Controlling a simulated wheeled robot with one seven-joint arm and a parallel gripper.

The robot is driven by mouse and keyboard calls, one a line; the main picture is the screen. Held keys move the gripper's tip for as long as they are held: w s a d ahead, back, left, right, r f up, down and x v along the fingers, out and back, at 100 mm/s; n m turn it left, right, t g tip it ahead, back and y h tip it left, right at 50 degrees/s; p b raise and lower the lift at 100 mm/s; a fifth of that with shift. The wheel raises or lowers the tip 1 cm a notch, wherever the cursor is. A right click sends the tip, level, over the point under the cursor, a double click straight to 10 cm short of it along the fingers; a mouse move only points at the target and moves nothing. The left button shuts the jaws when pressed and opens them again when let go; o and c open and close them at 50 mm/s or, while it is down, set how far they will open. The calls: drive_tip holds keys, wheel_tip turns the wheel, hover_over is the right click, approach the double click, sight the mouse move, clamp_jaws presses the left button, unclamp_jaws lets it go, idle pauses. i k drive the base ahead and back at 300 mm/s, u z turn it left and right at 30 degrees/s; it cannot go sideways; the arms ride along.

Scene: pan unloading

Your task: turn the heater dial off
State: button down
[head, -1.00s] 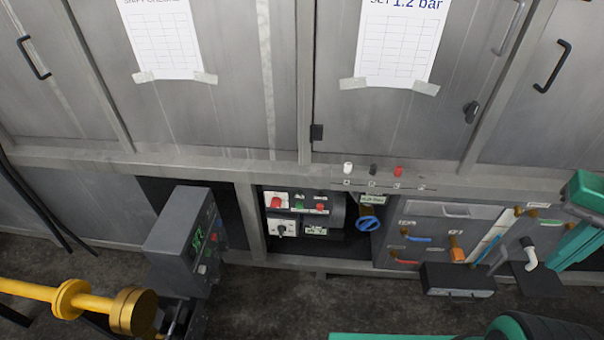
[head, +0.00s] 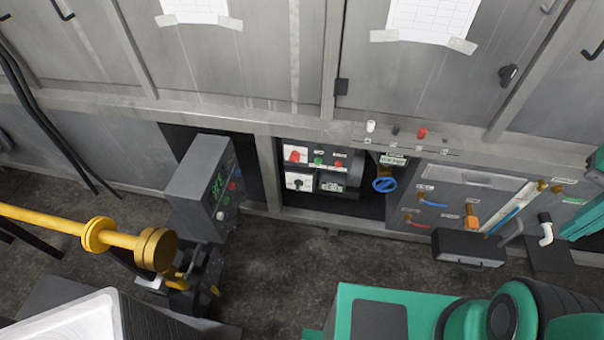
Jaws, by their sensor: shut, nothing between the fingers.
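A black rotary dial (head: 298,183) sits on a white plate at the lower left of the control panel (head: 323,169), inside the opening under the machine's cabinets. It is the likeliest heater dial, but its label is too small to read. A red switch (head: 295,154) on another white plate is just above it. A green button (head: 318,161) and a red button (head: 338,165) sit to the right. The dial's exact setting cannot be read. My gripper is not in view; only green and black parts of my own body show at the bottom right.
A grey box (head: 197,184) with a green display stands left of the panel. A yellow pipe (head: 50,220) reaches in from the left. A blue handwheel (head: 384,185) and a valve panel (head: 455,178) lie to the right. The dark floor (head: 290,260) before the panel is open.

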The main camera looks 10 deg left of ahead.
sight(297, 183)
drive_tip(key=u, duration=0.05)
drive_tip(key=k, duration=1.1)
drive_tip(key=u, duration=1.1)
drive_tip(key=i, duration=0.45)
drive_tip(key=z, duration=0.05)
